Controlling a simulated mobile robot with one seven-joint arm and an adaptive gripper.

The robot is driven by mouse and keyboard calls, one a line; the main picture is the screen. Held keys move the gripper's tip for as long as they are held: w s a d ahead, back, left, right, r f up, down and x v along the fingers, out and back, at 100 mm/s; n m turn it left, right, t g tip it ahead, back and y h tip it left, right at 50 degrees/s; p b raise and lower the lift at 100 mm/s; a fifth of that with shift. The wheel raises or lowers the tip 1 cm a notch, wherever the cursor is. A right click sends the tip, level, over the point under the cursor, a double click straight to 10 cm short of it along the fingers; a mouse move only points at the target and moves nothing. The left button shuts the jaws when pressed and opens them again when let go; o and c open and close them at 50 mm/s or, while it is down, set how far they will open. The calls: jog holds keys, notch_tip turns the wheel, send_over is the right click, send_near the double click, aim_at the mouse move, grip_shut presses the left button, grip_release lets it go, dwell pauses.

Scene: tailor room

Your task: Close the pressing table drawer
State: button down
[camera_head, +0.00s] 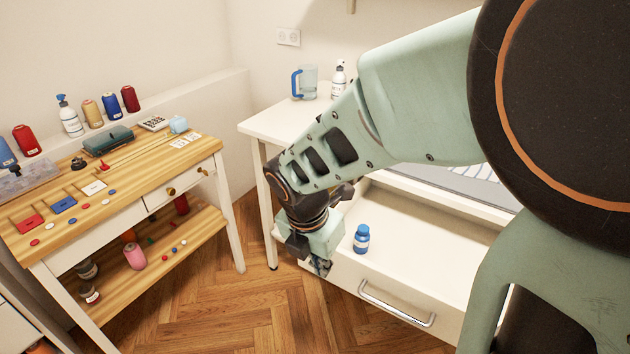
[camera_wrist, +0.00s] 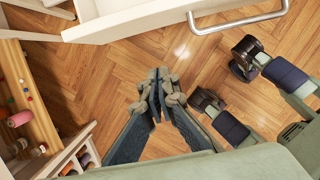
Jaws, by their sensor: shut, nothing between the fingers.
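The white pressing table drawer (camera_head: 410,283) is pulled open in the head view, with a metal bar handle (camera_head: 396,306) on its front. A small blue bottle (camera_head: 361,239) stands inside it. My gripper (camera_head: 320,267) points down beside the drawer's front left corner; its fingertips are partly hidden there. In the wrist view my gripper (camera_wrist: 158,82) is shut and empty over the wooden floor. The drawer's white front edge (camera_wrist: 130,20) and the handle (camera_wrist: 242,22) lie along the top of that view, apart from the fingertips.
The white pressing table (camera_head: 270,122) carries a blue-handled jug (camera_head: 308,82) and a spray bottle (camera_head: 338,80). A wooden sewing table (camera_head: 125,180) with spools and tools stands at the left. Bare parquet floor (camera_head: 240,310) lies between them and before the drawer.

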aim_at(337, 272)
jog(key=w+d+f+b, duration=0.1)
jog(key=f, duration=0.2)
jog(key=w+d+f+b, duration=0.1)
jog(key=w+f, duration=0.1)
jog(key=f, duration=0.1)
jog(key=w+d+f+b, duration=0.1)
jog(key=f, duration=0.2)
jog(key=shift+w+d+f, duration=0.15)
jog(key=shift+w+d, duration=0.05)
jog(key=shift+w, duration=0.1)
jog(key=shift+w+d, duration=0.2)
jog(key=shift+w, duration=0.1)
